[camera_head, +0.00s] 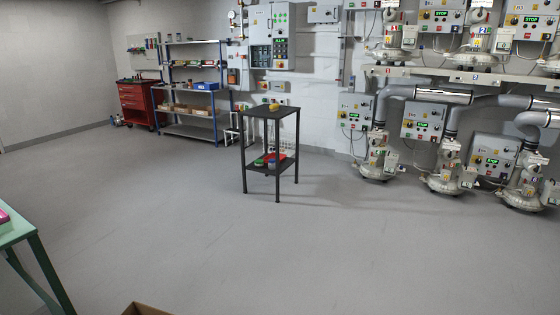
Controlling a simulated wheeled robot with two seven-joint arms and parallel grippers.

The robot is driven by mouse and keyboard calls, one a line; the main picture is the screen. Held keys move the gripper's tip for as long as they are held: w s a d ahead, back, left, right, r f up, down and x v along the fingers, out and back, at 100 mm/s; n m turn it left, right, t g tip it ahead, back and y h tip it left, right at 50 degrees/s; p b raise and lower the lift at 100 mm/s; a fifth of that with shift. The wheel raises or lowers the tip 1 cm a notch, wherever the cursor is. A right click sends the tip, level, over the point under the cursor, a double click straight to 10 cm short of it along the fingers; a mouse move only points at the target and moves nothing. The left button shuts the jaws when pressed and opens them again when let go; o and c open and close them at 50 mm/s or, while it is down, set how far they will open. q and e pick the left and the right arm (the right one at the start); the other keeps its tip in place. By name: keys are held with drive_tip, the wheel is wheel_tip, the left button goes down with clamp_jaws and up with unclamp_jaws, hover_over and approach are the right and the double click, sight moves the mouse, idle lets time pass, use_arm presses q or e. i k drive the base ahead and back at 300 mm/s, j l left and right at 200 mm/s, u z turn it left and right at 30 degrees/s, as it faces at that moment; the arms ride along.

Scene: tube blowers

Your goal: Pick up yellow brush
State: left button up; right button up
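A small yellow object (274,106) lies on the top of a dark two-level table (256,113) in the middle distance. It may be the yellow brush, but it is too small to tell its shape for sure. Neither of my grippers shows in the head view.
Red and green items (270,159) lie on the table's lower shelf. Blowers (378,160) and control boxes line the right wall. A shelf rack (190,130) and a red tool cabinet (137,103) stand at the back left. A green table (14,232) is at near left.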

sight(274, 107)
drive_tip(key=i, duration=2.6)
drive_tip(key=i+l+u, duration=0.1)
drive_tip(key=i, duration=1.2)
